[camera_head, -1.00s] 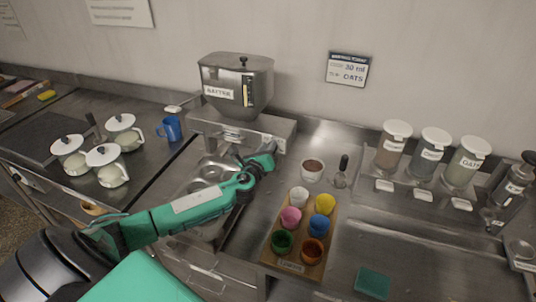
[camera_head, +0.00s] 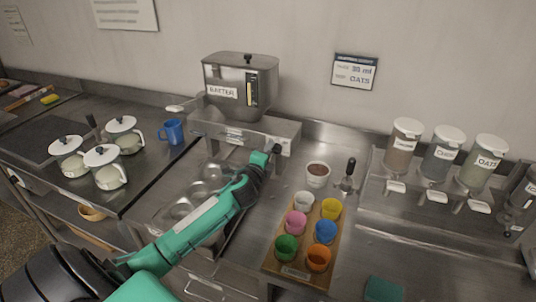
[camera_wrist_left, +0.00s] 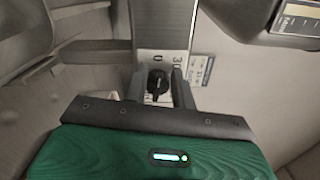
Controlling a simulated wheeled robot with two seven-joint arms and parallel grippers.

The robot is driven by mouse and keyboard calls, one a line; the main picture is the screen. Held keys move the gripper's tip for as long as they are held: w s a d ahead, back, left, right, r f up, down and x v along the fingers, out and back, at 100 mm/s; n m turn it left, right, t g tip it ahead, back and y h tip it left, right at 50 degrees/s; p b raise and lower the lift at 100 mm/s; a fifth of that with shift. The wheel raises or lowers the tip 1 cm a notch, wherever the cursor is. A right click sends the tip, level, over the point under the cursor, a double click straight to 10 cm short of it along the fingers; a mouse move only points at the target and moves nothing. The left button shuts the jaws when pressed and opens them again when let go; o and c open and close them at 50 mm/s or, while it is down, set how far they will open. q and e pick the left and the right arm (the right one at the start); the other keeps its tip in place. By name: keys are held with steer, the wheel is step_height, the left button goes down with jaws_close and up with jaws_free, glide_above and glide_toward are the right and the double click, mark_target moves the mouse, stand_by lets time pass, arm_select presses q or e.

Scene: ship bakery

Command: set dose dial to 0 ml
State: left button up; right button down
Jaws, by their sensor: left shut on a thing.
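The batter dispenser (camera_head: 240,82) is a steel hopper on a steel base (camera_head: 243,128) at the back of the counter. In the left wrist view, the dose dial (camera_wrist_left: 157,80) is a small black knob on a pale plate (camera_wrist_left: 165,32) with "30" and "0" printed above the knob. My left gripper (camera_wrist_left: 157,92) has a finger on each side of the knob and is shut on it. In the head view, my left gripper (camera_head: 274,152) is at the right end of the dispenser base, and the knob is hard to make out there. The right gripper is not in view.
A wall sign (camera_head: 355,71) reads about 30 ml and OATS. A wooden board (camera_head: 272,264) with several coloured cups stands right of my left arm. A brown-filled cup (camera_head: 317,175) is near the gripper. Lidded jars (camera_head: 403,143) stand right; a blue mug (camera_head: 173,131) left.

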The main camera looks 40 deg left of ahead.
arm_select(q)
steer(key=shift+d+f+n, duration=0.1)
steer(key=shift+f+n, duration=0.1)
steer(key=shift+n, duration=0.6)
steer(key=o, duration=1)
steer(key=shift+w, duration=0.15)
steer(key=shift+b+v, duration=1.95)
steer(key=shift+v, duration=5)
steer(key=shift+f, duration=0.1)
